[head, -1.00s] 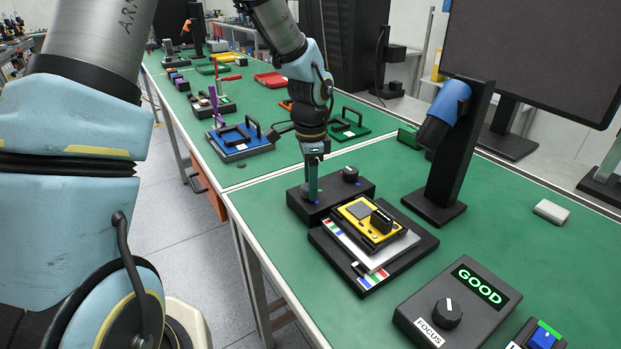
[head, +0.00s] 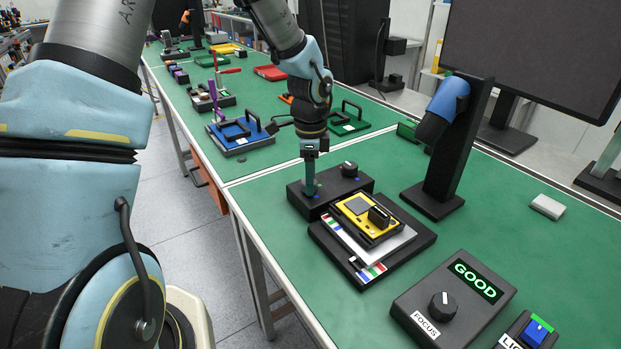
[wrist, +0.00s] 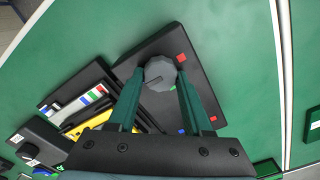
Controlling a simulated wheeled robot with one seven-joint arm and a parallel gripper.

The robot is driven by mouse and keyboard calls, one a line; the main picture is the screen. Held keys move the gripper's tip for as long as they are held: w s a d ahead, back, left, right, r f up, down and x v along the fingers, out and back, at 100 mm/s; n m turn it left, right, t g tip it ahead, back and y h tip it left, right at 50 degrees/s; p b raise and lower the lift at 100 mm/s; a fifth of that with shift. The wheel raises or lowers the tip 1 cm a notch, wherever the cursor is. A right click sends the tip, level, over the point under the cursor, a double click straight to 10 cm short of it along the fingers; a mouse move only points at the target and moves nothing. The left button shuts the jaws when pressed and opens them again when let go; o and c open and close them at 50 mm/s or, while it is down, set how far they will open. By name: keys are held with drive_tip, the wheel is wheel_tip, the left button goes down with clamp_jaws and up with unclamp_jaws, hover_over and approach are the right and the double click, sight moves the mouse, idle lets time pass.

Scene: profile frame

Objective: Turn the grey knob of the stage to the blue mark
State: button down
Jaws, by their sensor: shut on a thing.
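The stage is a black box (head: 325,203) on the green table, also in the wrist view (wrist: 203,85). Its grey knob (wrist: 160,70) is many-sided, with a dark pointer line towards the lower left in the wrist view. My gripper (wrist: 160,75) is shut on the grey knob, one green finger on each side. In the head view my gripper (head: 309,188) points straight down and mostly hides that knob. A red mark (wrist: 182,57) lies beside the knob. A blue mark (wrist: 181,131) and another red mark (wrist: 213,119) show farther down the box, partly near a finger.
A second, black knob (head: 349,169) stands on the box's far end. A black tray (head: 420,238) with a yellow device (head: 354,207) sits close in front. A black stand with a blue holder (head: 445,108) rises to the right. A FOCUS box (head: 420,290) reads GOOD.

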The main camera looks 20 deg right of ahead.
drive_tip(key=shift+c, duration=1.6)
unclamp_jaws()
drive_tip(key=shift+r, duration=0.1)
wheel_tip(320, 180, up, 11)
drive_tip(key=b, duration=0.2)
drive_tip(key=shift+f, duration=0.2)
drive_tip(key=shift+a, duration=0.1)
drive_tip(key=s+a+f+n, duration=0.1)
drive_tip(key=s+a+n, duration=0.1)
drive_tip(key=a+n, duration=0.9)
drive_tip(key=s+a+f+n+t, duration=0.1)
drive_tip(key=a+f+n, duration=0.1)
drive_tip(key=a+n, duration=0.9)
drive_tip(key=a, duration=0.8)
drive_tip(key=shift+s+f+t, duration=0.3)
drive_tip(key=shift+s, duration=0.05)
